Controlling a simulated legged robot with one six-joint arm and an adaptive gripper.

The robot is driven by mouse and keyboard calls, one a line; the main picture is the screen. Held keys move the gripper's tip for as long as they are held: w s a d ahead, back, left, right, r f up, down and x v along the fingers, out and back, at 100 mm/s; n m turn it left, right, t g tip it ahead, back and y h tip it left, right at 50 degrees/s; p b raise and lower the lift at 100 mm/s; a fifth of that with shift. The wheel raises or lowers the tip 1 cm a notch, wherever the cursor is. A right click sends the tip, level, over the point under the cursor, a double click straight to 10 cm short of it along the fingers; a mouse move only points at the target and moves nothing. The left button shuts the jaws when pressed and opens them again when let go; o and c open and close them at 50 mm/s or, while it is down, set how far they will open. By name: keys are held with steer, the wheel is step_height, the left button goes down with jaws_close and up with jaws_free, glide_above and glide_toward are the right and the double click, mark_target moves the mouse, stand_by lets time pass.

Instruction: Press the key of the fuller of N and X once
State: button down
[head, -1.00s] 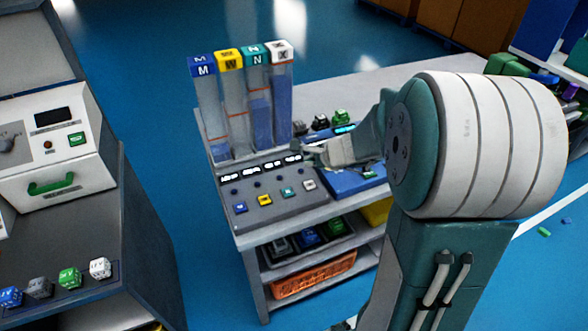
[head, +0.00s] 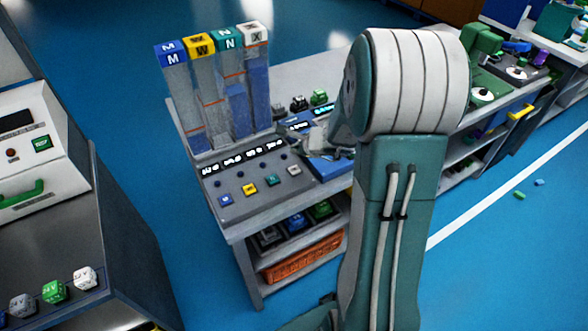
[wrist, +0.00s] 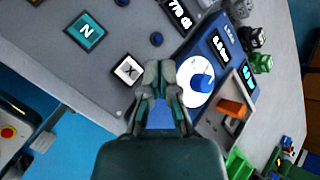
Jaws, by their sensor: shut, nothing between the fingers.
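Four clear tubes stand at the back of the panel. The N tube (head: 234,95), with a teal cap, holds blue filling to a lower level than the X tube (head: 259,90), with a white cap. The teal N key (head: 271,180) and white X key (head: 294,170) sit at the right of the key row. In the wrist view, the N key (wrist: 86,30) is at upper left and the X key (wrist: 127,69) is just left of my fingertips. My gripper (wrist: 160,70) is shut and empty, its tips beside the X key; contact cannot be told. My arm partly hides it in the head view.
The M key (head: 225,201) and W key (head: 250,190) are left of the N key. An orange basket (head: 300,258) is on the lower shelf.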

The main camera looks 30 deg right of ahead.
mark_target(292, 166)
steer(key=shift+f, duration=2.8)
steer(key=shift+f, duration=0.1)
steer(key=shift+f, duration=0.2)
steer(key=shift+f, duration=0.4)
steer(key=shift+r, duration=0.8)
steer(key=shift+r, duration=2.55)
